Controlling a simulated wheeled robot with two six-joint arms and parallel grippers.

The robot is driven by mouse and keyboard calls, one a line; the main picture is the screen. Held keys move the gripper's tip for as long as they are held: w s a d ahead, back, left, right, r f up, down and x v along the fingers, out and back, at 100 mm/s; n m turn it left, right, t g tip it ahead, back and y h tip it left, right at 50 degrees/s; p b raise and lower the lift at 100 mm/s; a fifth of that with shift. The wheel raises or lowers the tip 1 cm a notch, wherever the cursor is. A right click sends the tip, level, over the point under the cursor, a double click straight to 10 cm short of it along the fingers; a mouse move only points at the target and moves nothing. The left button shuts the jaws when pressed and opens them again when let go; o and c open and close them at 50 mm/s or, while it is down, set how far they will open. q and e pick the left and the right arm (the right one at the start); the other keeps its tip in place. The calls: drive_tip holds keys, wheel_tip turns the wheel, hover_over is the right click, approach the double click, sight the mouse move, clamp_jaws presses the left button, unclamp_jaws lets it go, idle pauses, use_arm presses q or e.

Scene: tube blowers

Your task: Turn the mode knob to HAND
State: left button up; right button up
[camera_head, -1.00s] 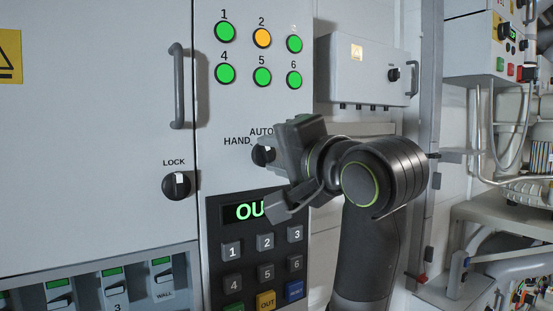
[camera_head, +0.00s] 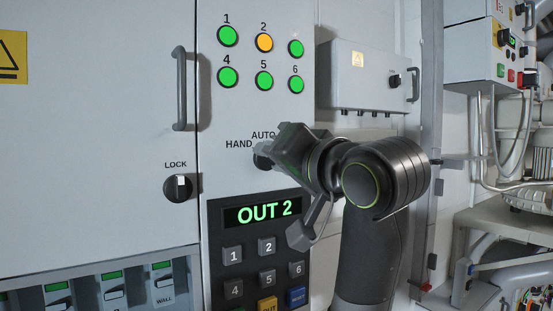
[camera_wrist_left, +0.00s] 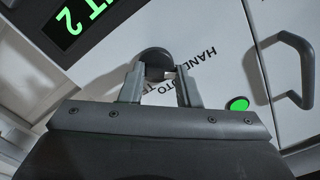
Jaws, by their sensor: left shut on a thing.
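The mode knob (camera_head: 261,161) is a dark round knob on the grey panel, beside the HAND label and below AUTO. My left gripper (camera_head: 276,150) reaches it from the right and hides most of it in the head view. In the left wrist view the dark knob (camera_wrist_left: 153,58) sits between the two fingers of my left gripper (camera_wrist_left: 161,82), which is shut on it. A white mark shows on the knob's edge near the right finger, on the side of the labels. Its exact setting is hard to tell. My right gripper is not in view.
A LOCK knob (camera_head: 178,187) and a vertical handle (camera_head: 180,88) are to the left. Indicator lamps (camera_head: 264,81) are above. An OUT 2 display (camera_head: 262,212) and a keypad (camera_head: 266,249) lie just below. A small wall box (camera_head: 362,80) is behind my arm.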

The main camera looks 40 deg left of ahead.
use_arm(q)
drive_tip(key=shift+r, duration=0.1)
drive_tip(key=o, duration=0.9)
drive_tip(key=shift+o, duration=0.3)
drive_tip(key=shift+a, duration=0.1)
drive_tip(key=b+v, duration=0.6)
drive_tip(key=v, duration=1.1)
drive_tip(key=shift+d, duration=0.2)
